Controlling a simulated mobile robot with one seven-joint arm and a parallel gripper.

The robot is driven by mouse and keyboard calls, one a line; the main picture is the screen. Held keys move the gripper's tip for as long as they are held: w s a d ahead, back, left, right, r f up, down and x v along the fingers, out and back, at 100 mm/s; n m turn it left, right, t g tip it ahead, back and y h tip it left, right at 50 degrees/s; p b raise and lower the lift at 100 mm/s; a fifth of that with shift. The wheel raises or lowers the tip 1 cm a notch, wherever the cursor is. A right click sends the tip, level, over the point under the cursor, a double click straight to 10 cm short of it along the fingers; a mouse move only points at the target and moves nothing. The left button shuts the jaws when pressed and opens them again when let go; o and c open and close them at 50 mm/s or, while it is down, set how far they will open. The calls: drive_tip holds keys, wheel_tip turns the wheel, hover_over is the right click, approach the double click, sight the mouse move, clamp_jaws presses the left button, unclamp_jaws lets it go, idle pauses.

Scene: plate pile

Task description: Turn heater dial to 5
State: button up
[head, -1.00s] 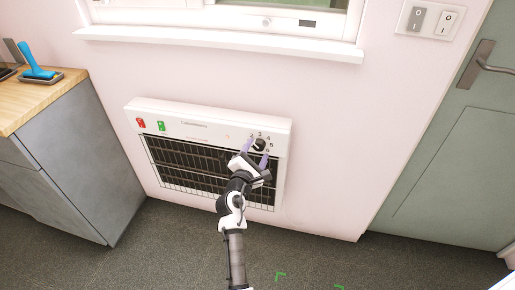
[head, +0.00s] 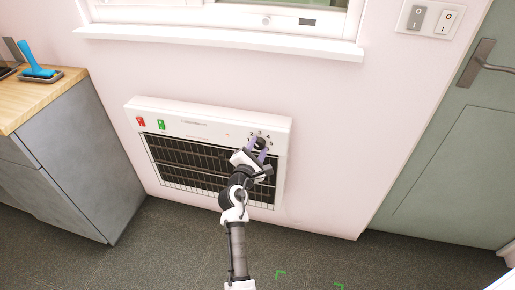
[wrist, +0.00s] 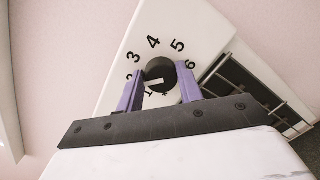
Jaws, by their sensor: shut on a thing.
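The heater (head: 185,127) is a white panel with a dark grille, mounted low on the pink wall. Its black round dial (wrist: 160,70) is at the panel's upper right, ringed by printed numbers; 3, 4, 5 and 6 read clearly. A white mark on the dial lies toward the low-number side, near 1 and 2; its exact setting is hard to tell. My gripper (head: 260,147) is shut on the dial, one purple finger on each side. In the wrist view the fingers partly cover the numbers beside the dial.
Red (head: 141,122) and green (head: 161,125) switches are at the heater's upper left. A windowsill (head: 220,42) juts out above. A grey cabinet (head: 70,160) stands left and a green door (head: 450,150) right. The floor in front is clear.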

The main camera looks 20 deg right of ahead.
drive_tip(key=shift+m, duration=0.3)
drive_tip(key=m, duration=0.3)
drive_tip(key=shift+f+m+b, duration=0.1)
drive_tip(key=shift+m+b, duration=0.2)
drive_tip(key=m, duration=0.3)
drive_tip(key=shift+s+y+b, duration=0.1)
drive_tip(key=shift+y+b, duration=0.2)
drive_tip(key=shift+b, duration=0.1)
drive_tip(key=m+b, duration=0.1)
drive_tip(key=m, duration=0.3)
drive_tip(key=shift+d+f, duration=0.1)
drive_tip(key=shift+f, duration=0.05)
drive_tip(key=m+y+b, duration=0.1)
drive_tip(key=m, duration=0.2)
drive_tip(key=shift+f, duration=0.1)
drive_tip(key=m+b, duration=0.2)
drive_tip(key=m, duration=0.1)
drive_tip(key=shift+m, duration=0.3)
drive_tip(key=m+b, duration=0.2)
drive_tip(key=m, duration=0.1)
drive_tip(key=shift+f+y, duration=0.15)
drive_tip(key=shift+y, duration=0.25)
drive_tip(key=shift+m+t+b, duration=0.4)
drive_tip(key=shift+m+b, duration=0.7)
drive_tip(key=shift+m, duration=1)
